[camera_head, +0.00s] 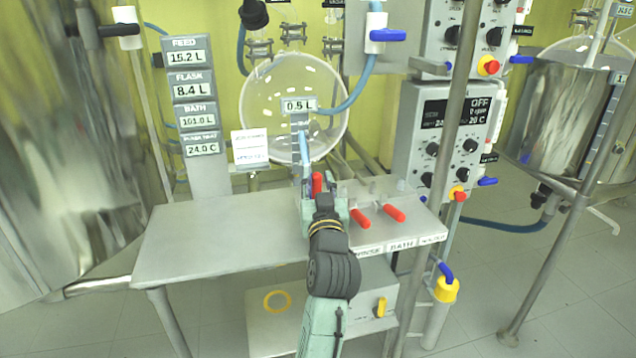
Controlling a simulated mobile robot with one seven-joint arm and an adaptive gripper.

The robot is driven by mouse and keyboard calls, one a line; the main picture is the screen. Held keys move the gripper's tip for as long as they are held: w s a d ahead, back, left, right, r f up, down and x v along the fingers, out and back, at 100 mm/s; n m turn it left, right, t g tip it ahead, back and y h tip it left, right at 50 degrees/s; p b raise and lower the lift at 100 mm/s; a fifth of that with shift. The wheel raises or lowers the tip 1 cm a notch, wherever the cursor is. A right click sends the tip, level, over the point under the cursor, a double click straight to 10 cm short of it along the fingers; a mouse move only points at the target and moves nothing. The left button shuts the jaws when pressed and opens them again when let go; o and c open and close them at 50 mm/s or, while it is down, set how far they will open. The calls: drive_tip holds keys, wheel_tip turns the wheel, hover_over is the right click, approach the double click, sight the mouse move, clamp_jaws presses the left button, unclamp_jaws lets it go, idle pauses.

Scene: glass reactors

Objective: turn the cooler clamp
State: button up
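Red clamp handles sit on a row of fittings at the right of a steel bench (200,245). One red handle (317,183) stands near upright just behind my gripper (322,204). A second red handle (360,218) and a third red handle (394,212) lie tilted to the right. The front labels are small; one reads BATH, and I cannot read which handle is the cooler clamp. My gripper is at the left end of the row, overlapping the first handle in view. My wrist hides its fingers, so its grip and any contact are unclear.
A display post (207,172) stands at the left. Control boxes (450,140) and a metal pole (447,150) are close at the right. The bench's left half is clear.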

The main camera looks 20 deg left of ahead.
drive_tip(key=shift+o, duration=1.1)
drive_tip(key=v, duration=0.7)
drive_tip(key=shift+s+d, duration=0.1)
drive_tip(key=shift+s, duration=0.15)
